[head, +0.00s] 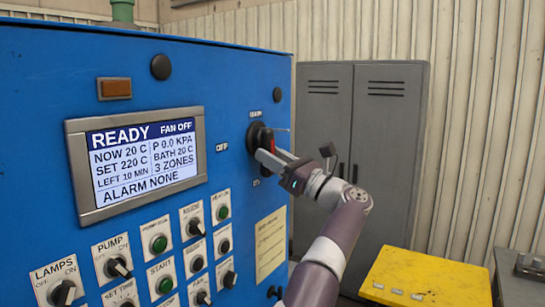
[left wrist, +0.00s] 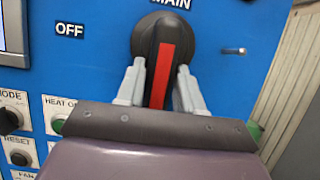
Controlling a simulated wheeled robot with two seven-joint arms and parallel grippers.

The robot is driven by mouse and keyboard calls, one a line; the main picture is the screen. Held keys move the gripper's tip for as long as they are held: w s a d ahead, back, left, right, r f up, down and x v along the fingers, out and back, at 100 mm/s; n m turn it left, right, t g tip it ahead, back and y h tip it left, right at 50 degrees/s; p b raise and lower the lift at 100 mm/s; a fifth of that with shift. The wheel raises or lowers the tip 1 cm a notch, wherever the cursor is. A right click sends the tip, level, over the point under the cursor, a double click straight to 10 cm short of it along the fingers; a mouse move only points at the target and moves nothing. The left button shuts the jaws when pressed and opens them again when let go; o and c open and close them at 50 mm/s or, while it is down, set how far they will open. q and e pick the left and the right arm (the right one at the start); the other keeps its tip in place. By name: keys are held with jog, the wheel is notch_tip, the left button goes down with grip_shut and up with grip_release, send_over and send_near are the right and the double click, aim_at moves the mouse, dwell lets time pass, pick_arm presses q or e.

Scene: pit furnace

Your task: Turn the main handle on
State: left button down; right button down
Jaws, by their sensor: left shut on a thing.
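The main handle is a black rotary handle with a red stripe on the blue panel, in the head view (head: 264,138) and the left wrist view (left wrist: 165,45). The stripe runs nearly straight down from the MAIN label in the left wrist view, toward the ON mark (head: 256,182) in the head view. The OFF label (left wrist: 69,30) is to the handle's left. My left gripper (head: 268,157) is shut on the handle, with one finger on each side in the left wrist view (left wrist: 157,90). The handle's lower end is partly hidden. My right gripper is not in view.
The panel display (head: 140,160) reads READY, FAN OFF, ALARM NONE. Several knobs and green buttons (head: 159,243) lie below it. A grey locker (head: 325,110) stands behind my arm. A yellow box or table (head: 425,275) is at the lower right.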

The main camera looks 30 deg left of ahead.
pick_arm(q)
jog(key=shift+r, duration=0.15)
jog(key=c, duration=0.8)
grip_release()
jog(key=b+v, duration=0.3)
jog(key=v, duration=0.9)
jog(key=shift+d+f, duration=0.2)
jog(key=shift+d, duration=0.1)
